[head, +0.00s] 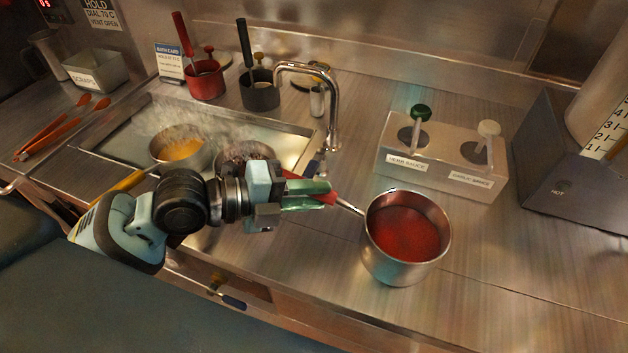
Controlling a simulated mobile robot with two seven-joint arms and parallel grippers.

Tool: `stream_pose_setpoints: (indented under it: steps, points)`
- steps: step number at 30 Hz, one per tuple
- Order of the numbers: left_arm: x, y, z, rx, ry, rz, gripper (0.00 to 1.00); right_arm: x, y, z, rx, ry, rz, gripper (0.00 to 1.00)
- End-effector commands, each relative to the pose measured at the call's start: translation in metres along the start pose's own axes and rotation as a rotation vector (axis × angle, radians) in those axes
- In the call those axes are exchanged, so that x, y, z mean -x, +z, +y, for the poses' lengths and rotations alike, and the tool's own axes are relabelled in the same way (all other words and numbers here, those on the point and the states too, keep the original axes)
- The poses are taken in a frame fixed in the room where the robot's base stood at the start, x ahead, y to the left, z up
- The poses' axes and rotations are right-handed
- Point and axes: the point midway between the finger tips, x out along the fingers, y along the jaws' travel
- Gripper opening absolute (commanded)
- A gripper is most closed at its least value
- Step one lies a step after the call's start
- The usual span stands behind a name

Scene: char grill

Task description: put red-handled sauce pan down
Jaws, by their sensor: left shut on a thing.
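The red-handled sauce pan (392,266) is a steel pan with red sauce in it, upright at the right of centre in the head view. It is over the bare counter, in front of the two-sauce box. I cannot tell whether its bottom touches the counter. My left gripper (322,193) comes in from the left and is shut on the pan's red handle. The fingers cover much of the handle. My right gripper is not in view.
A steaming water bath (120,147) holds a yellow-handled pan (160,164) and another pan, partly hidden by my arm. A tap (334,110) stands behind. The sauce box (440,172) and a grey HOT unit (560,190) stand right. Counter around the held pan is clear.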

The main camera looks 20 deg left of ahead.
Motion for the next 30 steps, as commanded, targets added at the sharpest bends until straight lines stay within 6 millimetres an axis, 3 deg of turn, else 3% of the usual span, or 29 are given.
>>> stream_pose_setpoints:
  steps: [6, 7, 12, 24, 30]
  points:
    - [0.001, 0.000, -0.004, -0.007, -0.009, 0.000, 0.00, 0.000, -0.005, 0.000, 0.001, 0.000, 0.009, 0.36]
    - [0.001, 0.000, -0.001, -0.007, 0.002, -0.001, 0.25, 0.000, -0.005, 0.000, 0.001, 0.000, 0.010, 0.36]
    - [0.001, 0.000, -0.001, -0.006, 0.001, 0.000, 0.44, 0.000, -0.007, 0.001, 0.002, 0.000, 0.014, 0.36]
    - [0.001, 0.000, -0.001, -0.006, 0.000, 0.000, 0.44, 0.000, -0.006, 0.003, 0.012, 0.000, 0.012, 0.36]
    - [0.013, 0.001, 0.001, -0.005, 0.003, -0.002, 0.44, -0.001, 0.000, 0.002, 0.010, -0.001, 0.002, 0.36]
